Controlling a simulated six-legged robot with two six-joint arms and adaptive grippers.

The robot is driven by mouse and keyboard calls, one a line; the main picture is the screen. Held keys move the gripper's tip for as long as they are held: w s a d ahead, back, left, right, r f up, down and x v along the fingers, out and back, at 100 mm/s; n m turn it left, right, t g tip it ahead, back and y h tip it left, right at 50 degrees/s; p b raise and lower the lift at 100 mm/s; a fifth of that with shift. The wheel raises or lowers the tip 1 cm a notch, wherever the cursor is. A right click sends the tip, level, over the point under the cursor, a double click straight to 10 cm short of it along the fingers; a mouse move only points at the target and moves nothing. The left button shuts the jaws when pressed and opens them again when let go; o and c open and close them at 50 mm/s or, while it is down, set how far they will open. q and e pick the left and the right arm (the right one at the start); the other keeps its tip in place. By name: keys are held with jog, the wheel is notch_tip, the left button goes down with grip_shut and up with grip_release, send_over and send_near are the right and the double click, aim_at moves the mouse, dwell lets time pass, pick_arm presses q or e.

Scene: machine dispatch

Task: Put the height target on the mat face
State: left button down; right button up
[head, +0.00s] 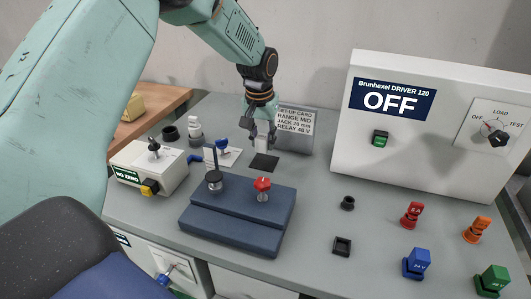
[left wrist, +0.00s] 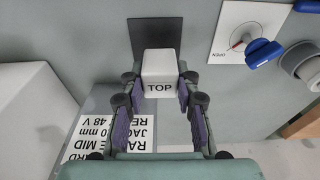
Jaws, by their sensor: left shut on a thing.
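My left gripper (head: 262,134) is shut on a white block, the height target (head: 263,145), and reaches down over the back of the bench. In the left wrist view the block (left wrist: 159,66) sits between the two fingers (left wrist: 158,92), its face marked TOP turned to the camera. The dark square mat (head: 264,163) lies on the bench just in front of the block. In the left wrist view the mat (left wrist: 164,33) shows beyond the block, which partly covers it. I cannot tell whether the block touches the bench. My right gripper is out of view.
A set-up card (head: 296,120) stands right behind the gripper. A plate with a blue lever (head: 223,147) is to the left. A blue stepped block (head: 237,220) with a red knob (head: 262,186) is in front. The driver panel (head: 430,130) reads OFF.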

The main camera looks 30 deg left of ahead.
aim_at(265, 151)
pick_arm(q)
jog(key=shift+w+d+f, duration=0.15)
jog(key=shift+d+f, duration=0.1)
jog(key=shift+f, duration=0.05)
notch_tip(265, 151, down, 3)
jog(key=shift+s+a+f, duration=0.1)
jog(key=shift+s, duration=0.1)
jog(key=shift+w+f, duration=0.1)
jog(key=shift+w, duration=0.1)
jog(key=c, duration=1.3)
grip_release()
jog(key=shift+d, duration=0.25)
jog(key=o, duration=0.3)
jog(key=shift+s+a, duration=0.15)
jog(key=shift+a, duration=0.05)
jog(key=shift+f, duration=0.1)
jog(key=shift+d, duration=0.1)
jog(key=r, duration=0.4)
jog(key=s+r, duration=0.1)
jog(key=r, duration=0.7)
jog(key=shift+s+d+r+p, duration=0.2)
jog(key=shift+s+p, duration=0.1)
jog(key=shift+p, duration=0.1)
